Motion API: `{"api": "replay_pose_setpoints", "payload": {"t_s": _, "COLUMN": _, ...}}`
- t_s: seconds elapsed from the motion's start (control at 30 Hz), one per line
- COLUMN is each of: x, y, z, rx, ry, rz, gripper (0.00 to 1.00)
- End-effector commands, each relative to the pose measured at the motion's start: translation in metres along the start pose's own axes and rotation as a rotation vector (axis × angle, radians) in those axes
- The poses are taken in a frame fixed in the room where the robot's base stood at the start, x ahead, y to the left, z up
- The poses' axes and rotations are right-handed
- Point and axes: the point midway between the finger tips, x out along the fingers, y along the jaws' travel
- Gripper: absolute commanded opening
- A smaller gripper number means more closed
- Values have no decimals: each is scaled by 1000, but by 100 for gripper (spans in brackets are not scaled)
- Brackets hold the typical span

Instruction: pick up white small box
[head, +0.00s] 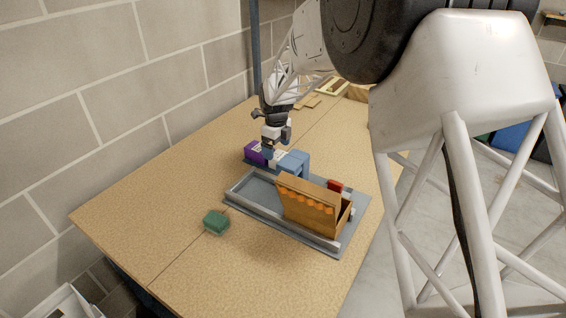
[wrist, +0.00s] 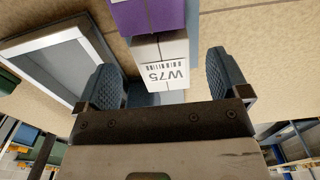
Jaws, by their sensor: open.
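The white small box (wrist: 172,58), with a barcode and the print W75, shows between the two blue-grey fingers of my gripper (wrist: 163,74) in the wrist view. The fingers are spread, with a visible gap at each side of the box. In the head view the white box (head: 277,158) stands in a row between a purple box and a blue box, partly hidden by my gripper (head: 275,142), which is just above it.
The purple box (head: 256,152) and the blue box (head: 293,163) flank the white box closely. A grey tray (head: 240,188) with an orange-brown box (head: 313,203) and a red item (head: 335,185) lies nearer. A green block (head: 216,222) sits on the bare table front.

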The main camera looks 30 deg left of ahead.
Motion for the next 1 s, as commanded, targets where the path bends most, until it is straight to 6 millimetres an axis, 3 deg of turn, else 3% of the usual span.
{"api": "replay_pose_setpoints", "payload": {"t_s": 0.5, "x": 48, "y": -1, "z": 2, "rx": -1, "ry": 2, "rz": 2, "gripper": 94}}
{"api": "replay_pose_setpoints", "payload": {"t_s": 1.0, "x": 50, "y": -1, "z": 2, "rx": -1, "ry": 2, "rz": 1, "gripper": 94}}
